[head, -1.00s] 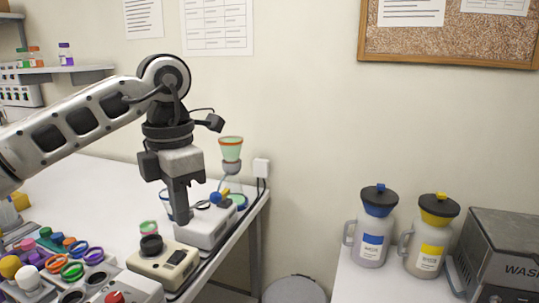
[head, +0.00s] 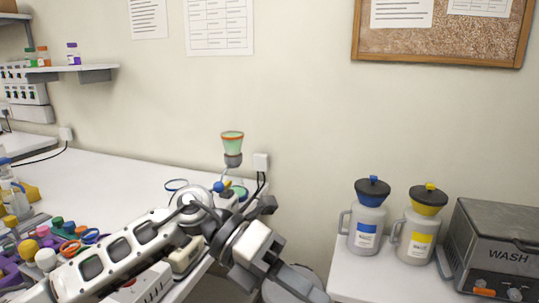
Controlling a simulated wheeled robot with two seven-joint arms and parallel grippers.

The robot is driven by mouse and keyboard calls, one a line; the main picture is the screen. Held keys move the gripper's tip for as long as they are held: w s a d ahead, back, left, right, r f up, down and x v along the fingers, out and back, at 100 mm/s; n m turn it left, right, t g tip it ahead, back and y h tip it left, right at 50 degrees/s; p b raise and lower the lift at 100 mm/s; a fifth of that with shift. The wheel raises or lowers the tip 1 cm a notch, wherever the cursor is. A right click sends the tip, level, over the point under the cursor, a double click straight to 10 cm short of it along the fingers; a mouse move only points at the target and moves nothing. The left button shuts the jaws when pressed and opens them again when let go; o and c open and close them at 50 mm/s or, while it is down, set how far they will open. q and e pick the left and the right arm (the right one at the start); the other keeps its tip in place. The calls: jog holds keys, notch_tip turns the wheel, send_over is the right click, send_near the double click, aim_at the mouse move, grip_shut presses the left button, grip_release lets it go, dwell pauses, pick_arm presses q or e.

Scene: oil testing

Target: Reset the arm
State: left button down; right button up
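My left arm comes in from the lower left and reaches low across the front of the white table. My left gripper (head: 306,284) is at the bottom middle, beyond the table's right edge, pointing down and to the right. Its fingers are dark and seen at an angle, so I cannot tell whether they are apart. I see nothing held in it. My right gripper is not in view.
Behind my arm, the table (head: 110,178) holds a funnel stand (head: 232,145) and a beige device (head: 187,256). Colourful caps (head: 68,248) crowd the lower left. On the right stand a blue-lidded jug (head: 368,222), a yellow-lidded jug (head: 420,230) and a wash unit (head: 495,250).

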pick_arm(q)
jog(key=w+a+f+n+t+y, duration=0.1)
jog(key=w+a+f+n+t, duration=0.2)
jog(key=n+t, duration=0.7)
jog(key=w+a+f+n+t, duration=0.1)
jog(key=a+f+n+t, duration=0.4)
jog(key=n, duration=0.9)
jog(key=w+a+f+n+t+y, duration=0.15)
jog(key=f+n+t, duration=0.25)
jog(key=n+t, duration=0.6)
jog(key=s+a+f+n+g+y, duration=0.3)
jog(key=s+f, duration=0.4)
jog(key=f, duration=0.3)
jog(key=s+a+f+n+g+y, duration=0.3)
jog(key=s+a+f+n+g, duration=0.2)
jog(key=f, duration=0.4)
jog(key=shift+s+a+f+n+g+y, duration=0.35)
jog(key=shift+s+a+n, duration=0.55)
jog(key=shift+a, duration=0.15)
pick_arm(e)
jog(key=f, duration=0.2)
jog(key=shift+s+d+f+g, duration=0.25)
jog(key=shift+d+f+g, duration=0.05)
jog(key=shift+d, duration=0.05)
